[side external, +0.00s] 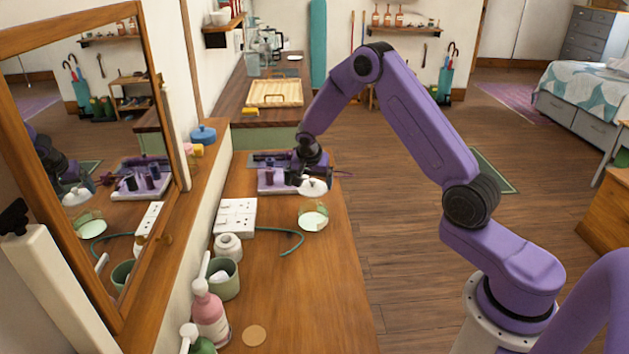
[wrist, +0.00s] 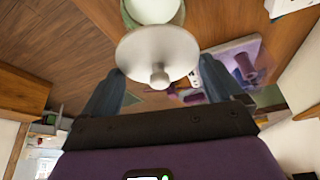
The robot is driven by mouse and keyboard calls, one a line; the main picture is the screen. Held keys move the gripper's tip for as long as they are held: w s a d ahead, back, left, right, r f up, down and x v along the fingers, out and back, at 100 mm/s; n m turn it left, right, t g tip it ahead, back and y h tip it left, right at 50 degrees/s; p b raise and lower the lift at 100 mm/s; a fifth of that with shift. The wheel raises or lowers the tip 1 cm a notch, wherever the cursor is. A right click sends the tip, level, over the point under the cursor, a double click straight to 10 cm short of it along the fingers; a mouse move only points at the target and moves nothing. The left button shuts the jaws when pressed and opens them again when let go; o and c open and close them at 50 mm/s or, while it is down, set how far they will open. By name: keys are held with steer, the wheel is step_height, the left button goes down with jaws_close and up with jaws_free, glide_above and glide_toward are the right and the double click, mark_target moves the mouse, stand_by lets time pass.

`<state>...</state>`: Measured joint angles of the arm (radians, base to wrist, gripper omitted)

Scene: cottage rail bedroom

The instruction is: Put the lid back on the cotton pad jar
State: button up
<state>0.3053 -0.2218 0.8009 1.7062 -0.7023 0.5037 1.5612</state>
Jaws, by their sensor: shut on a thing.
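The lid is a pale round disc with a small knob. It shows in the side external view (side external: 313,188) and large in the wrist view (wrist: 150,48). My gripper (side external: 311,177) is shut on the lid, and its two fingers flank the lid in the wrist view (wrist: 160,82). The cotton pad jar (side external: 313,217) is greenish glass with white contents and stands open on the wooden counter. The lid is held apart from the jar, on its far side in the side external view. The jar (wrist: 152,12) is partly hidden behind the lid in the wrist view.
A purple tray (side external: 270,187) with dark bottles stands just left of my gripper. The counter's near right is clear.

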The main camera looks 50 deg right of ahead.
steer(key=shift+f, duration=0.1)
steer(key=shift+f, duration=2.8)
steer(key=shift+f, duration=0.6)
stand_by(0.4)
steer(key=o, duration=0.7)
steer(key=shift+s, duration=0.1)
steer(key=shift+c, duration=0.2)
steer(key=v, duration=1.7)
steer(key=shift+a+r, duration=0.2)
steer(key=shift+r, duration=0.1)
